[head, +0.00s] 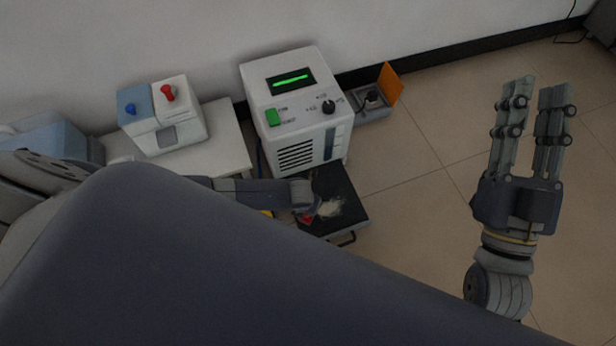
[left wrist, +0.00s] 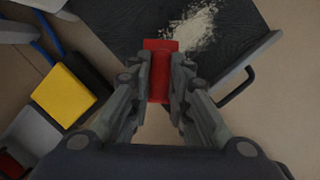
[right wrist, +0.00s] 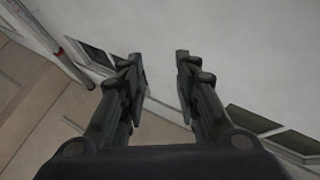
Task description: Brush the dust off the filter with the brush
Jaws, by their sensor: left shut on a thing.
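The filter (head: 345,183) is a dark flat panel with a handle, lying on the floor in front of the white machine. It also shows in the left wrist view (left wrist: 120,22). A patch of pale dust (left wrist: 196,24) lies on it, also seen in the head view (head: 332,207). My left gripper (left wrist: 160,75) is shut on the red brush (left wrist: 159,62), at the filter's near edge beside the dust. The brush's bristles are not clearly visible, and whether it touches the panel I cannot tell. My right gripper (head: 535,95) is open and empty, off to the right above the floor.
A white machine (head: 300,100) with a green display stands behind the filter. A white table (head: 228,150) at left bears a box with red and blue knobs. An orange flap (head: 390,84) stands at the back. A yellow block (left wrist: 63,94) is near the left gripper. Floor at right is clear.

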